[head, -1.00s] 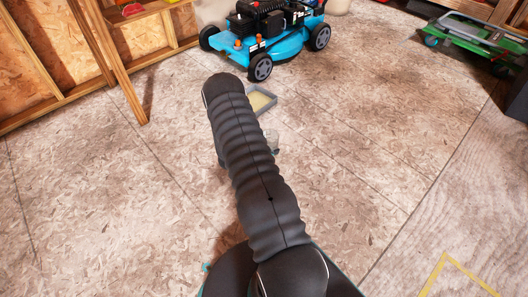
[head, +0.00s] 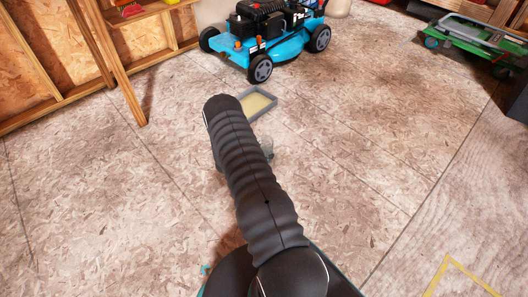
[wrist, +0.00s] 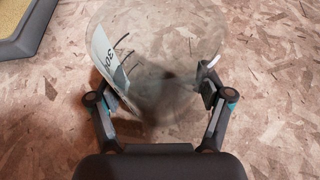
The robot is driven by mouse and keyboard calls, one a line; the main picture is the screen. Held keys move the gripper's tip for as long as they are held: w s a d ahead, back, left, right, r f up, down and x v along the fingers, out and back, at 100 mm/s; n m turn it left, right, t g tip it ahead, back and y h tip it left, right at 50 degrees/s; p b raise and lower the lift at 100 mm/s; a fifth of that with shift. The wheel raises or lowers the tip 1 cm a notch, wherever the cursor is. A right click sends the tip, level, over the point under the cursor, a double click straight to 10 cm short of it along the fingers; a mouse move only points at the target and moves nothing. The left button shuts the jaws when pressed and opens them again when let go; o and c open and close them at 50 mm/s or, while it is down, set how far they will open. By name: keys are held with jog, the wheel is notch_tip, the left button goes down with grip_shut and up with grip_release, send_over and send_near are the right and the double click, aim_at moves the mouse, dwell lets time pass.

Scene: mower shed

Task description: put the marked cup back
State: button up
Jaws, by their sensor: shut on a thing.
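My gripper (wrist: 158,97) is shut on a clear see-through cup (wrist: 150,45) with a white label and dark printed marks on its left side. The fingers press the cup from left and right. In the head view my arm hides most of the gripper, and only a small clear part of the cup (head: 267,146) shows to its right. A shallow grey tray (head: 271,98) with a yellowish bottom lies on the floor beyond the cup. The tray's corner also shows at the upper left of the wrist view (wrist: 46,28), apart from the cup.
A blue mower (head: 285,48) stands behind the tray. A green wheeled thing (head: 470,38) is at the upper right. Wooden boards lean at the left wall. A grey wooden surface with yellow tape lines (head: 450,262) is at the lower right. The board floor between is clear.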

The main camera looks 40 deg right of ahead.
jog(key=shift+f, duration=0.15)
jog(key=o, duration=1.3)
